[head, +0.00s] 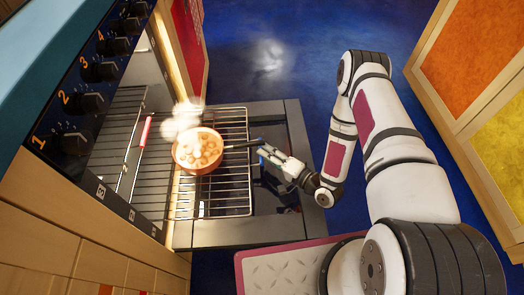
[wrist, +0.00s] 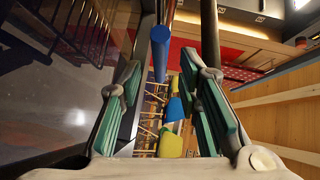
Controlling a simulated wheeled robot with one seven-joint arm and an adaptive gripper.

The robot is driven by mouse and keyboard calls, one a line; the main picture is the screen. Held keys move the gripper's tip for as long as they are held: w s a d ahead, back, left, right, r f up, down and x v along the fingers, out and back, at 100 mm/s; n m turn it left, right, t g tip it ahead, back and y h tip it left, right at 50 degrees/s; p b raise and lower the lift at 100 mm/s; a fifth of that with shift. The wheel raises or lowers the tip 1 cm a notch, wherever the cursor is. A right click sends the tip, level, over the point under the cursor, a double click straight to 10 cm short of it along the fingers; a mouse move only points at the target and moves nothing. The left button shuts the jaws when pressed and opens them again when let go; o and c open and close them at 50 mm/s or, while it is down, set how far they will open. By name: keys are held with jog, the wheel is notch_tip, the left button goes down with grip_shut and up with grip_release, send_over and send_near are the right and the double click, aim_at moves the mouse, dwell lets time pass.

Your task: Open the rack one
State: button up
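The oven (head: 150,110) stands with its door (head: 290,140) folded down. One wire rack (head: 235,195) is slid out over the door and carries a round orange pan (head: 197,151) of steaming food. Another wire rack (head: 120,125) sits inside the oven, with a red bar (head: 145,131) near its front. Small labels are by the opening; I cannot surely read which rack is one. My gripper (head: 264,154) is over the door near the pan's dark handle (head: 240,145). In the wrist view my gripper (wrist: 165,85) has its teal-padded fingers apart, with nothing clearly held between them.
Numbered black knobs (head: 92,102) line the oven's front panel. Wooden cabinets with orange and yellow panels (head: 475,55) stand at the right. Blue floor (head: 270,50) is open beyond the door. A blue rod (wrist: 160,52) shows ahead in the wrist view; what it belongs to is unclear.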

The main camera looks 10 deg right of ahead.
jog(key=v, duration=0.8)
jog(key=shift+s+d, duration=0.15)
jog(key=shift+s, duration=0.05)
